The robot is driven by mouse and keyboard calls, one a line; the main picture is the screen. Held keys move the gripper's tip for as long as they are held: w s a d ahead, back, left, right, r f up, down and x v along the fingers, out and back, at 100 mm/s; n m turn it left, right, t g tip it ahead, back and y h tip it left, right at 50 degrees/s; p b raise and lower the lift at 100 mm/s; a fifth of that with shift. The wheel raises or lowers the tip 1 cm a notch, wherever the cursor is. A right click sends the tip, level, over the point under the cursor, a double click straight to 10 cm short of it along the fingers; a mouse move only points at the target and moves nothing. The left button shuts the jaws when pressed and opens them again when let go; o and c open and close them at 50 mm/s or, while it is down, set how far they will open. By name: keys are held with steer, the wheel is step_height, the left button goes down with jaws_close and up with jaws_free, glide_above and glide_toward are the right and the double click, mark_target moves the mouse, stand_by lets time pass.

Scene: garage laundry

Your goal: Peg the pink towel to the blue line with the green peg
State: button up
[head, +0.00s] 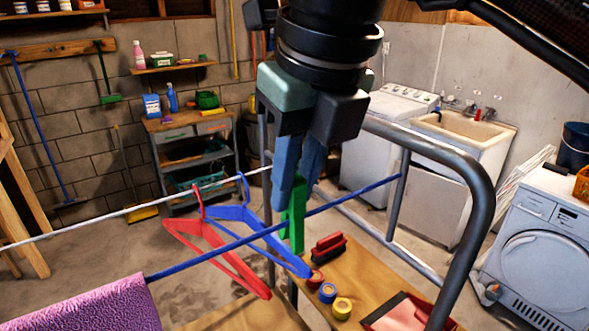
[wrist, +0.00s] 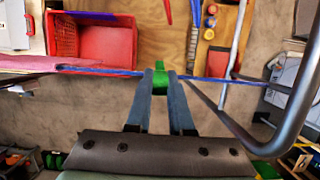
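The pink towel (head: 100,305) hangs over the blue line (head: 225,246) at the lower left of the head view. Its edge also shows at the left of the wrist view (wrist: 60,65). My gripper (head: 291,195) is shut on the green peg (head: 294,225), which points down. The peg is right of the towel, well apart from it. In the head view the peg overlaps the blue line; whether it touches the line cannot be told. In the wrist view the peg (wrist: 161,82) sits between the two fingertips.
A red hanger (head: 183,224) and a blue hanger (head: 230,212) hang from the white line (head: 110,216), close left of the peg. A grey metal frame (head: 462,170) stands at right. A wooden surface below holds a red brush (head: 328,248) and several small round items.

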jaws_close()
steer(key=shift+r+p, duration=2.3)
steer(key=shift+r, duration=0.5)
